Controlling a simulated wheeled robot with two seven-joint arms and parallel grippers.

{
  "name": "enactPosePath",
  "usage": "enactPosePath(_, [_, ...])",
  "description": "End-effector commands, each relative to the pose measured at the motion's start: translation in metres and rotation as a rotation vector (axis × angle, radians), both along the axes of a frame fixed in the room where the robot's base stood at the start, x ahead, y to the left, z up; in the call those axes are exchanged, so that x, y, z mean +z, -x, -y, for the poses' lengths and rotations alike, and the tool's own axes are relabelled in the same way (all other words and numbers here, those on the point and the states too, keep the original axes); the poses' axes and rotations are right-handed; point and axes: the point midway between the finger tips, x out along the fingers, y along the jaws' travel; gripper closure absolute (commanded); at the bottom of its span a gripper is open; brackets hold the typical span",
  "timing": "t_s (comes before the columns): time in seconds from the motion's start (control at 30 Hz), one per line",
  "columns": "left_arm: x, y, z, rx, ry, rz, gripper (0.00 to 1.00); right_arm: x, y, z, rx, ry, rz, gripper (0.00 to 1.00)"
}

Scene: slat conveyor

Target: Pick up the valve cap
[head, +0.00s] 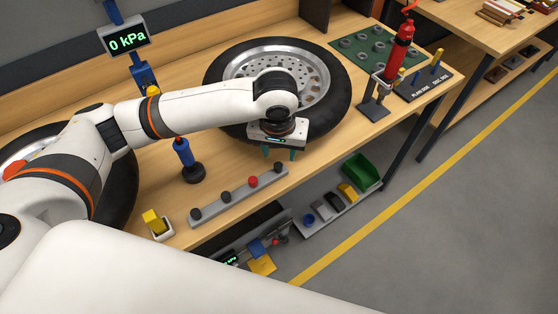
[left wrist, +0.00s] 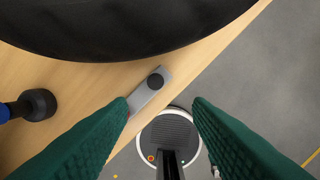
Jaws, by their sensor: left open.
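A grey strip (head: 240,194) lies along the table's front edge and carries several small round caps. One cap is red (head: 253,181) and the others are dark; which one is the valve cap I cannot tell for certain. The dark cap at the strip's right end (head: 279,167) sits just below my left gripper (head: 279,154) in the head view. In the left wrist view this dark cap (left wrist: 155,81) shows ahead, between the open green fingers (left wrist: 160,105) and apart from them. The left gripper is empty. The left finger hides most of the strip there. My right gripper is not in view.
A wheel with a black tyre (head: 333,112) lies behind the gripper. A blue-handled tool (head: 185,155) stands left of the strip. A low shelf with a green bin (head: 361,171) is below the front edge.

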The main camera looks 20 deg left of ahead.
Motion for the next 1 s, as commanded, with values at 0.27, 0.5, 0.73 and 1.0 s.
enactPosePath(0.27, [-0.027, -0.005, -0.002, 0.001, 0.000, 0.001, 0.54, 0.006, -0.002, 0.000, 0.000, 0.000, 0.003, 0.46])
enactPosePath(0.5, [-0.057, -0.009, -0.010, 0.000, -0.001, -0.001, 0.54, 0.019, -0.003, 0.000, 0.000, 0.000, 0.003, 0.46])
enactPosePath(0.73, [-0.077, -0.012, -0.009, -0.002, 0.000, 0.003, 0.54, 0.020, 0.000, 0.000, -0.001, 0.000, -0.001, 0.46])
enactPosePath(1.0, [-0.077, -0.012, -0.009, -0.002, 0.001, 0.003, 0.69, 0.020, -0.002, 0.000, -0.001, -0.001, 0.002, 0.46])
